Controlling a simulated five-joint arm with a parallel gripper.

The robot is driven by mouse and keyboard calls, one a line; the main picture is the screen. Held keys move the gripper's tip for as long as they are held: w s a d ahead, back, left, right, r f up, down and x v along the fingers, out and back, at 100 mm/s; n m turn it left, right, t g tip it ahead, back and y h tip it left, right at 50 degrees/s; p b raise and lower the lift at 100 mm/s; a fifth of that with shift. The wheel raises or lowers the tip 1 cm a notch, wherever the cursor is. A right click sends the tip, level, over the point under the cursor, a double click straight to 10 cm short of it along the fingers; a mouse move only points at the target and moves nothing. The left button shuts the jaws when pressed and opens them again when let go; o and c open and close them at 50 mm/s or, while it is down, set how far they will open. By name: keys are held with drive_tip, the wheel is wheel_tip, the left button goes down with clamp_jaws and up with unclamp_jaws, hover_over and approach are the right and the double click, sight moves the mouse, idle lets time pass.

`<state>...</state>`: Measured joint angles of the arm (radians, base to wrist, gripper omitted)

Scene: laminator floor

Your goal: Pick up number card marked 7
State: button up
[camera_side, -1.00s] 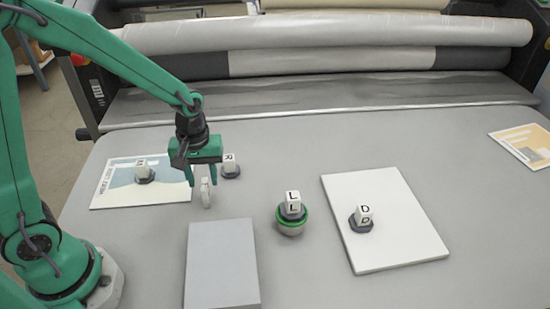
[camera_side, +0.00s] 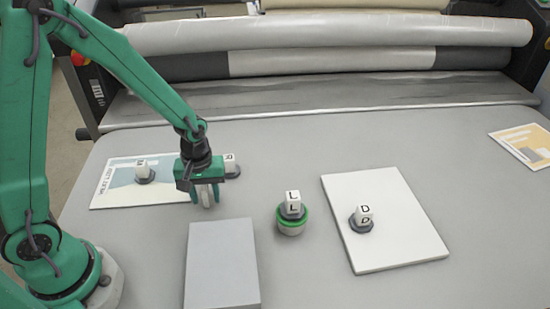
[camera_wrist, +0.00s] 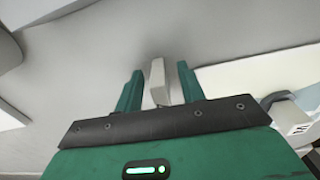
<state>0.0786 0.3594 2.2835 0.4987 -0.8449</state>
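A small pale upright piece, probably the number card (camera_side: 207,198), stands on the grey table in the side view. No 7 can be read on it from here. My gripper (camera_side: 206,196) is low over it, with its green fingers on either side of it. In the wrist view the pale piece (camera_wrist: 158,84) stands between the two fingers of my gripper (camera_wrist: 159,80). Narrow gaps show on both sides of it, so the gripper is open around it and not closed on it.
A grey block (camera_side: 222,262) lies just in front. Letter cubes stand nearby: one behind the gripper (camera_side: 231,166), one on a printed sheet (camera_side: 110,199), L (camera_side: 292,205) on a green-ringed base, and D (camera_side: 364,214) on a white board (camera_side: 405,240). Rollers (camera_side: 320,35) span the back.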

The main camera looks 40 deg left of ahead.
sight(205, 191)
drive_tip(key=shift+f, duration=0.1)
drive_tip(key=shift+c, duration=0.5)
clamp_jaws()
drive_tip(key=shift+r, duration=0.2)
drive_tip(key=shift+r, duration=0.8)
drive_tip(key=r, duration=0.1)
drive_tip(key=d+r, duration=0.1)
drive_tip(key=shift+s+r, duration=0.25)
drive_tip(key=shift+r, duration=0.1)
drive_tip(key=s+d+r, duration=0.6)
drive_tip(key=d, duration=0.2)
drive_tip(key=shift+s+d+r, duration=0.15)
drive_tip(key=shift+d, duration=0.1)
